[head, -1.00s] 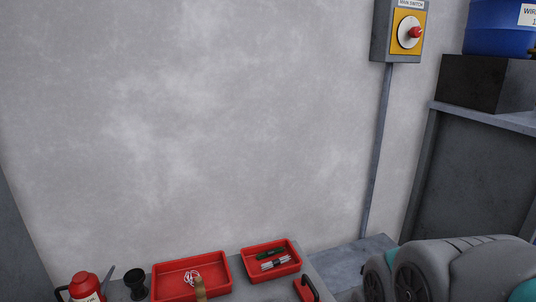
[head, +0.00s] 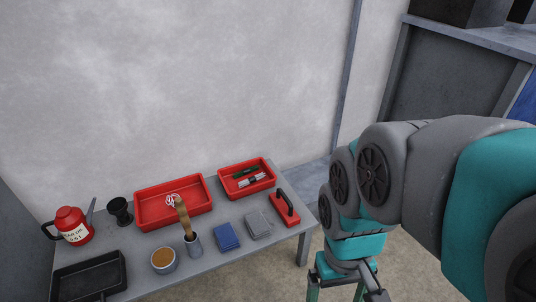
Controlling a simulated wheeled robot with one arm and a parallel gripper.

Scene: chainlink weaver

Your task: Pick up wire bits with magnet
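A red block with a black handle (head: 285,207), which looks like the magnet, lies at the right end of the grey table. No loose wire bits can be made out on the table or floor in view. A white tangle, perhaps wire (head: 173,199), lies in the large red tray (head: 150,217). My gripper (head: 336,294) hangs at the bottom, right of the table's end and apart from the magnet. Its two teal fingers stand apart with nothing seen between them. Their tips are cut off by the frame edge.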

